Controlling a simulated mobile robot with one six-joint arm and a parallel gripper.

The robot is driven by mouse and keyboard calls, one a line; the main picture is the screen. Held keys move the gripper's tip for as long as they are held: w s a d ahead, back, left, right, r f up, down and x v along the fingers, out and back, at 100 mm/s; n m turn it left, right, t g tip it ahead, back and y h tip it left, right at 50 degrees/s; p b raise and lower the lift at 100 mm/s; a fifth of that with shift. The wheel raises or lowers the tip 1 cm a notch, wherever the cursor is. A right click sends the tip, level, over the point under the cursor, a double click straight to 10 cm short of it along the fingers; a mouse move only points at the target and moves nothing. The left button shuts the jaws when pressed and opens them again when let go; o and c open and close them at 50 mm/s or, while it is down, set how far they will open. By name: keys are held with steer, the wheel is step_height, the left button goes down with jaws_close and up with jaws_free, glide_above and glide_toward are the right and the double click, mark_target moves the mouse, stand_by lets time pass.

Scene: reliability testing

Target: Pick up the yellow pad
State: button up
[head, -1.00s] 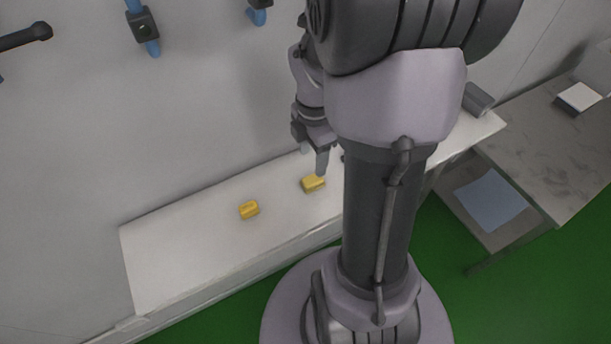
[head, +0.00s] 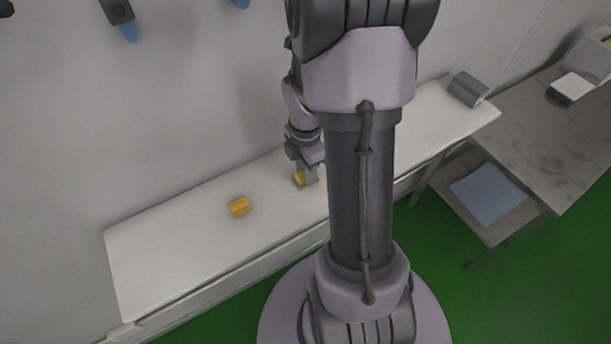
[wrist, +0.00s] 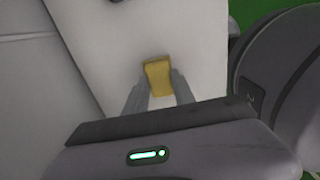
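Two yellow pads are on the white bench (head: 160,254). One yellow pad (head: 299,180) is at my gripper (head: 309,175), partly hidden behind a finger in the head view. In the wrist view this pad (wrist: 158,78) lies at the tips of the two fingers of my gripper (wrist: 160,86), with its near part between them. The fingers are apart, one on each side of the pad. I cannot tell whether they touch it. The other yellow pad (head: 238,207) lies to the left on the bench, clear of my gripper.
A grey box (head: 468,88) stands at the right end of the bench. A grey table (head: 520,130) with a blue sheet (head: 487,194) on its lower shelf is at the right. A wall runs behind the bench. The bench's left part is free.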

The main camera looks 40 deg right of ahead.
jaws_close()
step_height(320, 180, up, 4)
steer(key=shift+f+p, duration=0.1)
steer(key=shift+p, duration=0.8)
steer(key=s+d+r+p, duration=0.1)
steer(key=s+d, duration=0.1)
steer(key=s, duration=1.3)
steer(key=shift+s+d+p, duration=0.2)
steer(key=shift+s+p, duration=0.15)
steer(key=shift+s, duration=0.05)
